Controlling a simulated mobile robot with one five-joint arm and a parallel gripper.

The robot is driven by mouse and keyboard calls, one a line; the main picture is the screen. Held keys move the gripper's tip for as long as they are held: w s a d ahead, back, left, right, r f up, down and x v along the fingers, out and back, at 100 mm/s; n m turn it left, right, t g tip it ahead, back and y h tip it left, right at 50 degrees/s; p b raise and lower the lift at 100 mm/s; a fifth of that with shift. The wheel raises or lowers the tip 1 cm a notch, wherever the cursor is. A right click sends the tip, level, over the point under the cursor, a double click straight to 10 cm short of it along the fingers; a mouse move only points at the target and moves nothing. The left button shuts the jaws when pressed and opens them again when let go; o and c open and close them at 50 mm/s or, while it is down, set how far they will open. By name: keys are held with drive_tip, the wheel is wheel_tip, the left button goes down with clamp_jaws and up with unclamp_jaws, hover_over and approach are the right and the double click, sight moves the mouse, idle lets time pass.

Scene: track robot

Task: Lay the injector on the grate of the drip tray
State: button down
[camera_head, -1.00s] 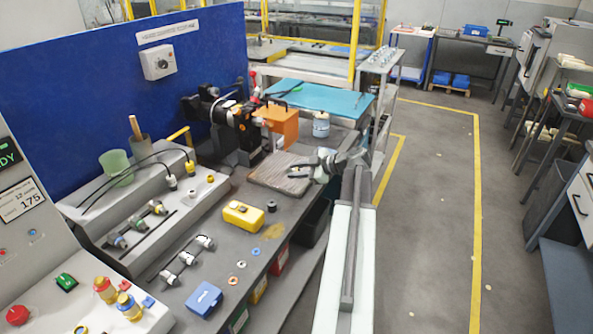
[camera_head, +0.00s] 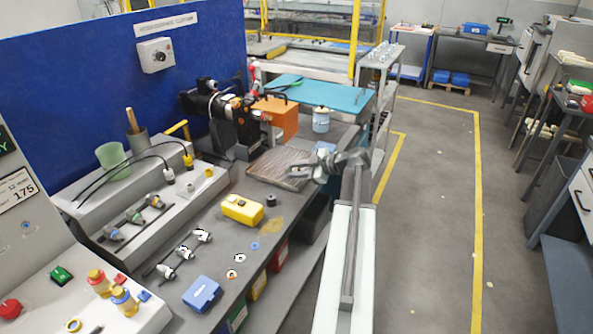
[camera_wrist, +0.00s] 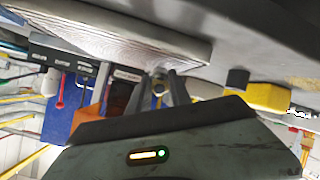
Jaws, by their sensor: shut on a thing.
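The drip tray, with its ribbed grate (camera_head: 276,165), lies on the grey bench left of my gripper. Its ribbed top also shows at the top of the wrist view (camera_wrist: 115,28). My gripper (camera_head: 299,173) is at the tray's right edge in the head view. In the wrist view my gripper (camera_wrist: 160,82) is shut on the injector (camera_wrist: 158,86), a small metallic piece between the fingertips. Only its end shows, and the fingers hide the rest. I cannot tell whether the injector touches the grate.
A yellow box (camera_head: 242,209) and a small black cap (camera_head: 271,200) stand nearer on the bench. A black pump-like machine (camera_head: 236,125) and an orange block (camera_head: 277,117) stand behind the tray. A white jar (camera_head: 321,121) is at the back right. The floor aisle at right is clear.

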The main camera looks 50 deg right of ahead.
drive_tip(key=shift+s+a+f+b, duration=0.15)
drive_tip(key=shift+f+b, duration=0.45)
drive_tip(key=shift+b, duration=0.05)
drive_tip(key=c, duration=1.1)
unclamp_jaws()
drive_tip(key=p+v, duration=0.2)
drive_tip(key=v, duration=0.1)
drive_tip(key=p+v, duration=0.1)
drive_tip(key=v, duration=0.3)
drive_tip(key=shift+r+p, duration=0.4)
drive_tip(key=shift+s+d+r, duration=0.1)
drive_tip(key=shift+s+d, duration=0.15)
drive_tip(key=shift+s, duration=0.05)
